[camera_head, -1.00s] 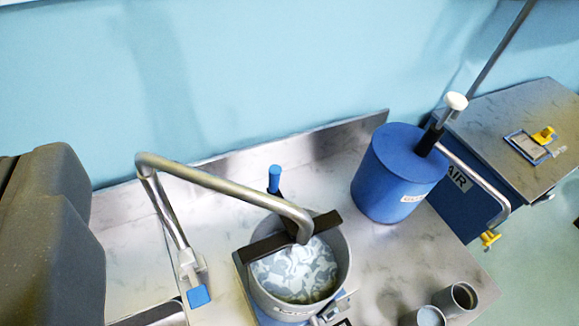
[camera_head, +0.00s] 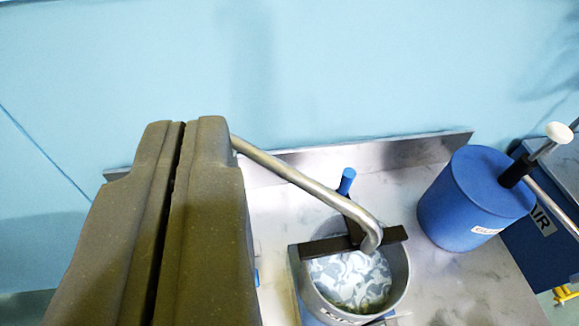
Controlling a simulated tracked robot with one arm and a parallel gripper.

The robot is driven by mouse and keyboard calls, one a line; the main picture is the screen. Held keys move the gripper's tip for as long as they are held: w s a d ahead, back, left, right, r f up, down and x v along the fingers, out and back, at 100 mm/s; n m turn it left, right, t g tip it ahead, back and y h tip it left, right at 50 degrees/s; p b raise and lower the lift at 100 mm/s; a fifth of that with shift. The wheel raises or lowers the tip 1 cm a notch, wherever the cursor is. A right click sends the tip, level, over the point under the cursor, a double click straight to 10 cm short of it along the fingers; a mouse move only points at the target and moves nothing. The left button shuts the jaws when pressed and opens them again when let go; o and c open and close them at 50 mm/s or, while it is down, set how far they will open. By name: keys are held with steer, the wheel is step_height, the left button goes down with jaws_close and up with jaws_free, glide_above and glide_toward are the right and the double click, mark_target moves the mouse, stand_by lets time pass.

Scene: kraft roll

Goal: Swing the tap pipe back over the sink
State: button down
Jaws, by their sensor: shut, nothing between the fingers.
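The tap pipe (camera_head: 307,184) is a bent grey metal tube. It runs from behind my gripper to the right, and its downturned end is over a grey pot (camera_head: 399,275). My gripper (camera_head: 183,130) is large in the left half of the picture, its two dark fingers pressed together with only a thin seam between them. It covers the near end of the pipe and the tap's upright. I cannot tell whether it touches the pipe. The sink is hidden in this view.
The pot holds pale patterned contents and has a dark bar (camera_head: 390,236) across its top and a blue-tipped handle (camera_head: 346,181). A low metal backsplash (camera_head: 400,152) runs along the blue wall.

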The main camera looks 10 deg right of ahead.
mark_target(334, 195)
stand_by(0.4)
